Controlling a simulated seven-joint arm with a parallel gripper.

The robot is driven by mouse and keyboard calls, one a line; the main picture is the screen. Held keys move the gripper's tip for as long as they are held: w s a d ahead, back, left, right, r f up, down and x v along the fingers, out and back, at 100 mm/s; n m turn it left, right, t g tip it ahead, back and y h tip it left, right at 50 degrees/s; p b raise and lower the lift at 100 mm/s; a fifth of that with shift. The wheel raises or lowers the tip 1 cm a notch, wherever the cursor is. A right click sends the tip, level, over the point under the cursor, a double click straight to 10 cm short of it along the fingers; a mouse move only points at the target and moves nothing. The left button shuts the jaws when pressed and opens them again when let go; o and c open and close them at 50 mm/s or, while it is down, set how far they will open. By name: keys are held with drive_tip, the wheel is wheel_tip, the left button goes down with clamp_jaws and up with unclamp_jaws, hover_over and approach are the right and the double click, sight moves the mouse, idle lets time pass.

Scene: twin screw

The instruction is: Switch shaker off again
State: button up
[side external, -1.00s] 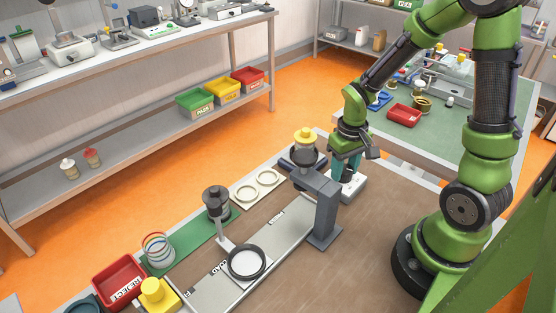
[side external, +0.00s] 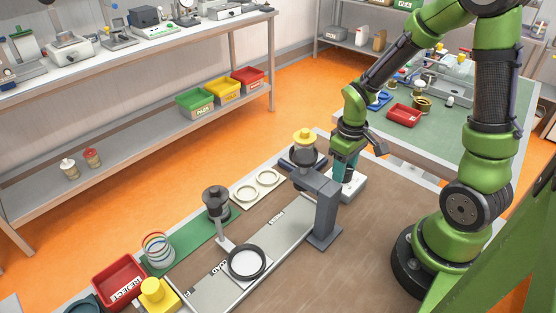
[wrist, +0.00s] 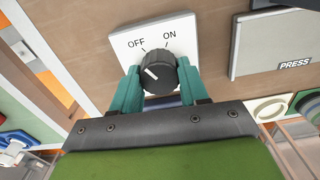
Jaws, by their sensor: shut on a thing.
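A white switch plate (wrist: 151,33) marked OFF on the left and ON on the right carries a round black knob (wrist: 158,74). The knob's white pointer line slants up and to the left, toward the OFF side. My gripper (wrist: 158,72) is shut on the knob, one teal finger on each side of it. In the side external view my gripper (side external: 344,168) reaches down onto the white switch box (side external: 354,187), just right of the grey press frame (side external: 326,212). The knob is hidden there by the fingers.
The press frame stands close to the left of my gripper. A dark-collared jar with a yellow top (side external: 304,138) is beside it. The brown tabletop (side external: 375,235) in front is clear.

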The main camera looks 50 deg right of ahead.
drive_tip(key=o, duration=1)
drive_tip(key=shift+o, duration=0.2)
wheel_tip(320, 180, up, 17)
drive_tip(key=shift+w, duration=0.1)
drive_tip(key=s+a+r+m+t+y, duration=0.2)
drive_tip(key=s+a+r+m+t, duration=0.1)
drive_tip(key=a+t, duration=0.4)
drive_tip(key=s+a+r, duration=0.1)
drive_tip(key=a, duration=0.2)
drive_tip(key=shift+a, duration=0.4)
